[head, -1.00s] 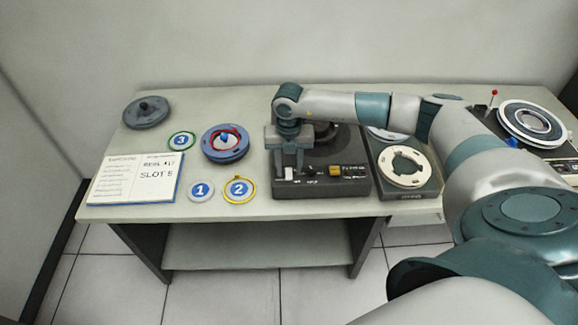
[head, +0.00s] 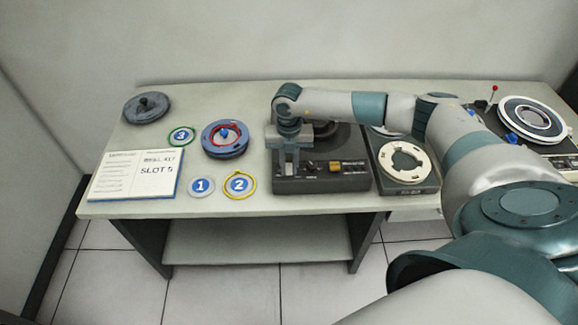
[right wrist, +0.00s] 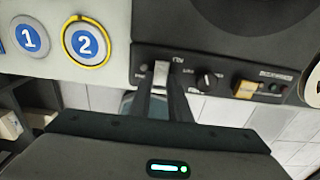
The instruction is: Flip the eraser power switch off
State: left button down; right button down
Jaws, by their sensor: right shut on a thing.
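The eraser (head: 340,184) is a dark grey box with a front control panel, near the table's front edge. Its power switch shows as a small pale lever (right wrist: 161,72) at the left end of the panel in the right wrist view. My right gripper (head: 287,172) points down at that end of the panel; in the right wrist view its two dark fingers (right wrist: 161,92) are shut on the switch lever. In the head view the fingers hide the switch. My left gripper is not in view.
A knob (right wrist: 207,81) and a yellow-orange button (right wrist: 245,89) sit right of the switch. Round tags 1 (head: 201,187) and 2 (head: 239,185) and an open booklet (head: 138,176) lie to the left. A pale reel (head: 403,164) on a dark box stands right.

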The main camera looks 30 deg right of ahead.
jog(key=g+y+b, duration=0.1)
jog(key=b, duration=0.1)
jog(key=w+g+y+b, duration=0.1)
jog(key=g+b, duration=0.1)
jog(key=b, duration=0.1)
jog(key=shift+d+f, duration=0.2)
jog(key=shift+d, duration=0.15)
jog(key=shift+r+g+b, duration=0.15)
jog(key=shift+g+b, duration=0.15)
jog(key=shift+r, duration=0.1)
jog(key=c, duration=1.6)
grip_release()
jog(key=shift+c, duration=0.2)
jog(key=shift+w+d+r+b, duration=0.2)
jog(key=shift+w+r+b, duration=0.15)
jog(key=shift+r, duration=0.25)
jog(key=b+v, duration=0.4)
jog(key=v, duration=1.2)
jog(key=shift+d, duration=0.25)
